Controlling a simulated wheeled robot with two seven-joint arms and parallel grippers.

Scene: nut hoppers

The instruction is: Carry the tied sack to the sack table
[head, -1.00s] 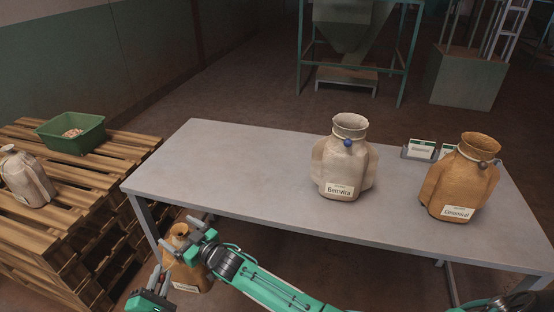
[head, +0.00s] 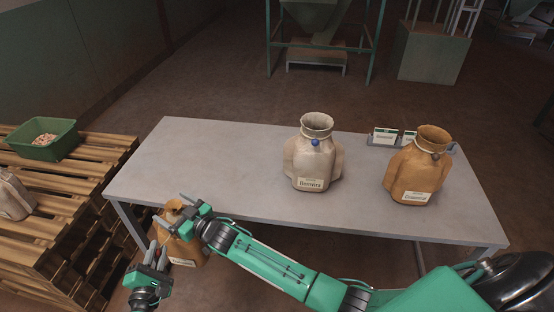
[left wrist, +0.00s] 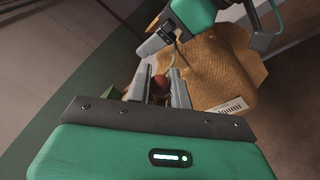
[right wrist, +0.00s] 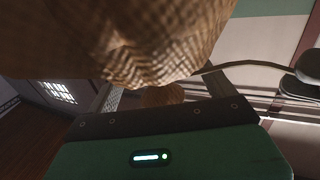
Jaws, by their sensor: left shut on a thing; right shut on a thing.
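The brown woven sack (head: 184,247) with a white label hangs low at the near left edge of the table, partly hidden behind my grippers. It shows large in the left wrist view (left wrist: 215,72) and fills the top of the right wrist view (right wrist: 130,35). My right gripper (head: 188,215) is shut on it near the neck. My left gripper (head: 155,255) is shut at its tie, with a dark red bead (left wrist: 160,85) between the fingers. The grey table (head: 210,165) carries a pale sack (head: 312,160) and an orange-brown sack (head: 415,170), both upright.
Small sign cards (head: 385,136) stand in a holder at the table's back right. Pallets (head: 80,185) at the left hold a green crate (head: 45,140) and another pale sack (head: 14,198). The left half of the tabletop is clear.

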